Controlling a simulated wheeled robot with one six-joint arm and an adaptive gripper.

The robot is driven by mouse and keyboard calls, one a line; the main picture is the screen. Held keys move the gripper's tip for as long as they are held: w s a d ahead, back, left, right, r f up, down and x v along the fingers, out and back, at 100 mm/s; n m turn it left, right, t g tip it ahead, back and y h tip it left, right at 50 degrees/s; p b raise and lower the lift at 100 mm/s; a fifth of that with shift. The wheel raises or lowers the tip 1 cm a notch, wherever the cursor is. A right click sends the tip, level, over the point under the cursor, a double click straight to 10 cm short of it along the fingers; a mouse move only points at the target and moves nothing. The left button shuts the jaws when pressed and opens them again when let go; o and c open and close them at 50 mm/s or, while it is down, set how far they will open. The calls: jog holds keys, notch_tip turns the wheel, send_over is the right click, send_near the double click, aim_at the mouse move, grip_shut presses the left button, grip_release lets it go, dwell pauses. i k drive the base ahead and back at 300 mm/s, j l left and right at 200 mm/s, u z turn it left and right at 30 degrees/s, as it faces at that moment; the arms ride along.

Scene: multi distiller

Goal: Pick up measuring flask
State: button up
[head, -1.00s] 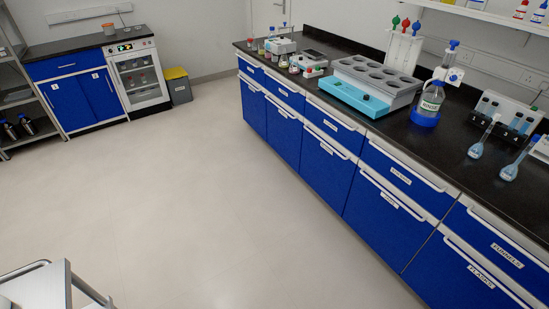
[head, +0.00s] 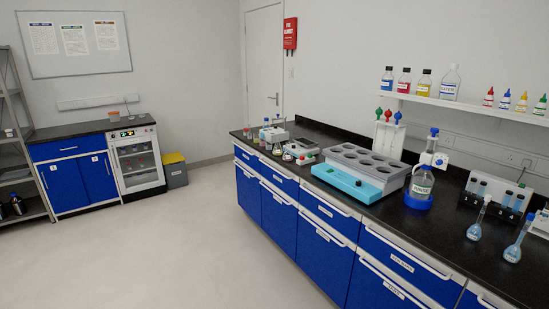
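Two measuring flasks with long necks and round bottoms holding pale blue liquid stand on the black counter at the right. One measuring flask (head: 475,229) is nearer the middle of the counter. The other measuring flask (head: 514,250) is farther right, closer to the picture's edge. Both look upright and apart from each other. My gripper does not show in the head view.
The floor (head: 190,250) left of the blue cabinets is clear. A shelf (head: 460,106) overhangs the counter.

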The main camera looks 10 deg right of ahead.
aim_at(513, 253)
jog(key=z, duration=1.3)
